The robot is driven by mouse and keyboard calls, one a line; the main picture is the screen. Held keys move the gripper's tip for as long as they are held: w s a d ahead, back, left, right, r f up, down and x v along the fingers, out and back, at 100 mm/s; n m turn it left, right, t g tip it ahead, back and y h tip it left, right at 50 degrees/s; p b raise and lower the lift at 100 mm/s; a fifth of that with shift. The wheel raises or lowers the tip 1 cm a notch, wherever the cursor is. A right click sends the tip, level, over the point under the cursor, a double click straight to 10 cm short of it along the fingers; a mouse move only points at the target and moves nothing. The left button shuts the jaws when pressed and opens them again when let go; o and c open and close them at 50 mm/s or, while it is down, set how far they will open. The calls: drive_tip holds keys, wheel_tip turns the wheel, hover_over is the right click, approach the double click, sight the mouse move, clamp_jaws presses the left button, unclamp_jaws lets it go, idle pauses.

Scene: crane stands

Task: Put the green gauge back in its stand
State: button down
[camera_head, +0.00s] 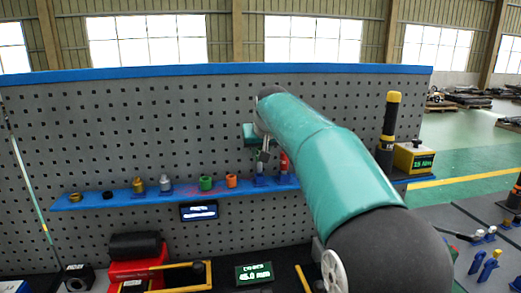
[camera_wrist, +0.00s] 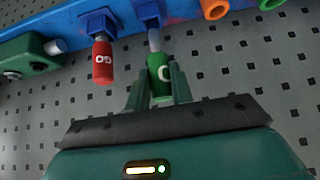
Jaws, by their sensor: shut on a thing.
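The green gauge (camera_wrist: 158,66) is a small green cylinder with a white mark and a grey pin. My gripper (camera_wrist: 159,84) is shut on its green body in the wrist view. The pin points at a blue stand (camera_wrist: 148,12) and its end meets or overlaps it; I cannot tell how deep it sits. That blue stand also shows in the head view (camera_head: 260,181), on the shelf below my gripper (camera_head: 265,153). The green gauge is hard to make out there. A red gauge (camera_wrist: 103,62) sits in the neighbouring blue stand (camera_wrist: 97,20).
The blue shelf (camera_head: 110,200) runs along a perforated grey panel (camera_head: 150,125). An orange ring (camera_head: 231,180) and a green ring (camera_head: 206,183) stand left of the stands. A black-and-yellow tool (camera_head: 389,130) and a yellow box (camera_head: 413,157) are at the right end.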

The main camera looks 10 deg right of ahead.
drive_tip(key=shift+f, duration=0.1)
drive_tip(key=shift+f, duration=1.5)
drive_tip(key=c, duration=1.1)
unclamp_jaws()
drive_tip(key=shift+f, duration=0.1)
drive_tip(key=shift+c, duration=0.2)
drive_tip(key=shift+v, duration=2.5)
drive_tip(key=v, duration=1.3)
drive_tip(key=s+f+g, duration=0.2)
drive_tip(key=s+f, duration=2.5)
drive_tip(key=s, duration=0.2)
